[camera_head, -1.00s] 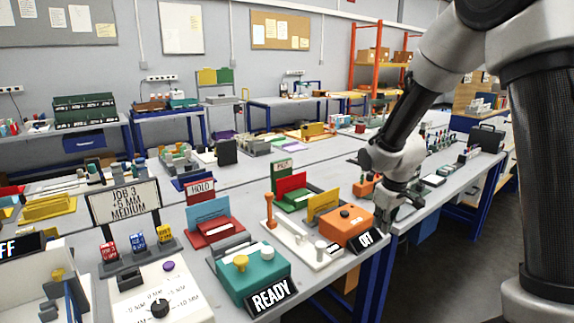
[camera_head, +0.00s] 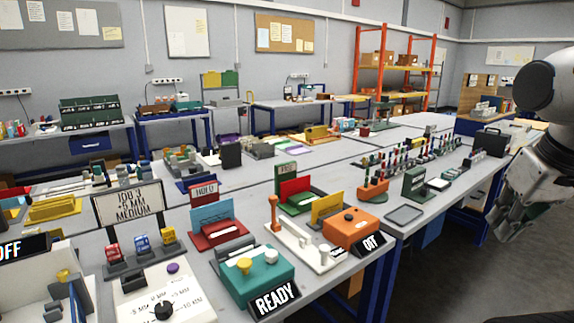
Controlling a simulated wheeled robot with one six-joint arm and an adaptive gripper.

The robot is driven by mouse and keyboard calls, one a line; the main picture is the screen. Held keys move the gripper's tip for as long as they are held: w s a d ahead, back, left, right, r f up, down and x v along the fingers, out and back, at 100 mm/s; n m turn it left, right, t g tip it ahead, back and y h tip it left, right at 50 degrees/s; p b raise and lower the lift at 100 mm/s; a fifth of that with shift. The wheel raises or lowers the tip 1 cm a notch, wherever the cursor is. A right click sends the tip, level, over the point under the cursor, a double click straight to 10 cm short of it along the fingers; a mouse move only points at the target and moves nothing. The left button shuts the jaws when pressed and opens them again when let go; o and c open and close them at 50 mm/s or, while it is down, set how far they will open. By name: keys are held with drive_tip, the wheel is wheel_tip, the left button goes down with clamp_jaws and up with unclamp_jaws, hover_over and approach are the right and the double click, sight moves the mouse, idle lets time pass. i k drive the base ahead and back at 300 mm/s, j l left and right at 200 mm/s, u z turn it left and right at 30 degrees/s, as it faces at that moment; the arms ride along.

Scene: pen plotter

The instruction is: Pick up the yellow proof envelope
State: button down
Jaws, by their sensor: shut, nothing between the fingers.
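A yellow upright card (camera_head: 327,207), which looks like the proof envelope, stands behind the orange box marked OFF (camera_head: 356,228) on the near bench. Its lower part is partly hidden by that box. My gripper (camera_head: 496,222) is shut and empty at the right, out over the floor beyond the bench edge, well apart from the yellow card.
A blue card (camera_head: 212,213) stands in a red HOLD holder (camera_head: 214,236). A red card (camera_head: 295,187) stands in a green holder (camera_head: 302,204). A teal READY box (camera_head: 253,274) and a white fixture with an orange post (camera_head: 274,215) are nearby.

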sight(323, 206)
drive_tip(key=i+l+u, duration=0.1)
drive_tip(key=u, duration=0.4)
drive_tip(key=i+l+u, duration=0.15)
drive_tip(key=l, duration=0.15)
drive_tip(key=i+l+u, duration=0.2)
drive_tip(key=l, duration=0.15)
drive_tip(key=l+u, duration=0.15)
drive_tip(key=l, duration=0.2)
drive_tip(key=i+l+u, duration=0.15)
drive_tip(key=l, duration=0.2)
drive_tip(key=i+l, duration=0.1)
drive_tip(key=l, duration=0.25)
drive_tip(key=i+l, duration=0.1)
drive_tip(key=l, duration=0.6)
drive_tip(key=i+u, duration=0.05)
